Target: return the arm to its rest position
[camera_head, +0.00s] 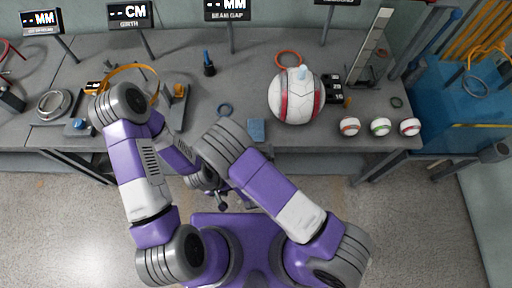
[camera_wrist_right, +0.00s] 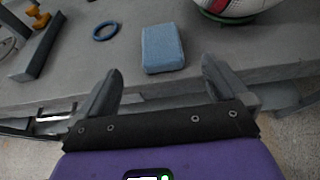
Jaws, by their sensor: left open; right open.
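My left arm bends down from its elbow in the head view, and my left gripper (camera_head: 234,201) is low in front of the bench, small and partly covered by my arms. It is open with nothing seen between its fingers. My right gripper (camera_wrist_right: 162,82) is open and empty in the right wrist view, its fingers pointing toward the bench edge. In the head view my right gripper is hidden under my right arm. A blue block (camera_wrist_right: 162,48) lies on the bench beyond the fingers, apart from them; it also shows in the head view (camera_head: 257,130).
The grey bench (camera_head: 255,85) spans the view. A large white and red ball (camera_head: 296,96) sits on it, with three small balls (camera_head: 380,127) to its right. A blue ring (camera_head: 225,109) lies left of the block. Floor (camera_head: 420,225) at lower right is clear.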

